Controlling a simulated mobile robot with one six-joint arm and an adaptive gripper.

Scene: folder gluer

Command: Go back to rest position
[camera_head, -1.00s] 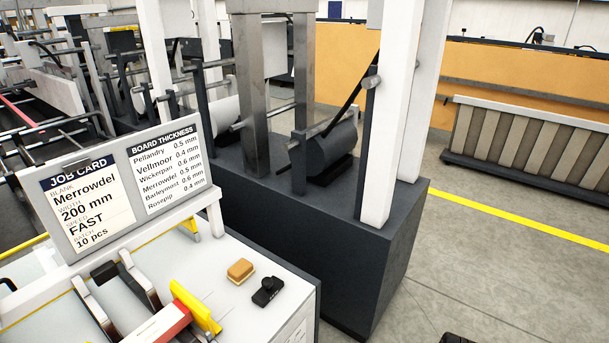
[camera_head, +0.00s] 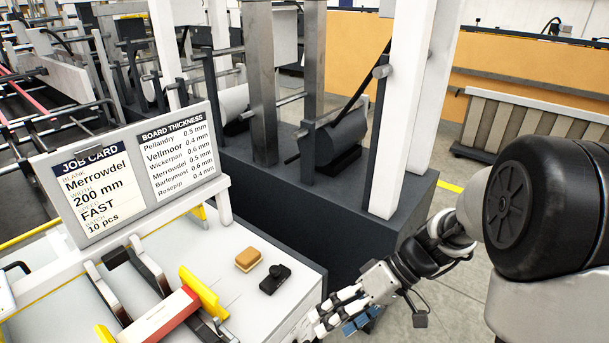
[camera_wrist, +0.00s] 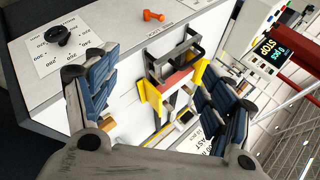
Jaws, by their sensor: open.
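My gripper (camera_head: 318,322) shows at the lower middle of the head view, at the right edge of the white machine table (camera_head: 245,315). My arm reaches in from the right with the elbow bent. In the wrist view my gripper (camera_wrist: 150,95) has its two blue-padded fingers spread wide apart. Nothing is held between them. Past the fingers lies a fixture with black, red and yellow parts (camera_wrist: 180,78), apart from the pads.
A tan block (camera_head: 249,259) and a small black device (camera_head: 274,279) lie on the table near my gripper. The job card board (camera_head: 130,180) stands behind. A dark machine base (camera_head: 400,230) rises beyond the table. Open floor (camera_head: 435,310) shows under my arm.

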